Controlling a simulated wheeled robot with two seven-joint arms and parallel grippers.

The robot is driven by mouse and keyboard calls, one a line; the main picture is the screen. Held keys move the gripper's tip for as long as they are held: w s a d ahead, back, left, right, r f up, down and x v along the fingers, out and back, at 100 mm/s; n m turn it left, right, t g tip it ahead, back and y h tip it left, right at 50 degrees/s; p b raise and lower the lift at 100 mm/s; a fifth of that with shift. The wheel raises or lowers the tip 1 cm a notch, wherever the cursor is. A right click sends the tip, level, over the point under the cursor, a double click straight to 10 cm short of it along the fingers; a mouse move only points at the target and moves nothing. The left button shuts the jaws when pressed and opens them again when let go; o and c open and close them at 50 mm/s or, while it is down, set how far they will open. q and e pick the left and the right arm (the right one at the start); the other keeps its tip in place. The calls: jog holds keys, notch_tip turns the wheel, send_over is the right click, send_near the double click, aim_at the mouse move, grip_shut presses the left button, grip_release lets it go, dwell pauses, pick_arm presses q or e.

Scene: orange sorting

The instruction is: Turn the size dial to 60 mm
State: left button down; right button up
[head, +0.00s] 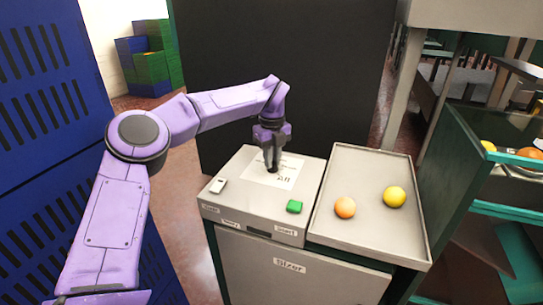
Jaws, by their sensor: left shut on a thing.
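The sizer box (235,205) is a pale grey cabinet top with a white label sheet (262,178) on it. My left gripper (272,168) points down over the sheet and is shut on a small dark thing at the dial's place. The dial itself is mostly hidden by the fingers, and its setting cannot be read. The print "All" shows just right of the fingertips. A white switch (218,186) is at the left of the top, and a green button (294,206) is at the front right. My right gripper is not in view.
A grey tray (372,163) right of the sizer holds an orange (345,207) and a yellow-orange fruit (394,196). A blue slatted crate stack (45,90) stands at left. A dark panel (330,70) rises behind. A green-sided conveyor (470,150) is at right.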

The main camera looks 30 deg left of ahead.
pick_arm(q)
jog(key=m+p, duration=0.3)
jog(key=m, duration=0.3)
jog(key=shift+r+p, duration=0.2)
jog(key=shift+p, duration=0.15)
jog(key=m+p, duration=0.3)
jog(key=m, duration=0.2)
jog(key=shift+d+m, duration=0.1)
jog(key=shift+m, duration=0.3)
jog(key=m+p, duration=0.3)
jog(key=m, duration=0.2)
jog(key=shift+w, duration=0.1)
jog(key=m+p, duration=0.2)
jog(key=m, duration=0.3)
jog(key=shift+d+f, duration=0.1)
jog(key=c, duration=1.1)
grip_release()
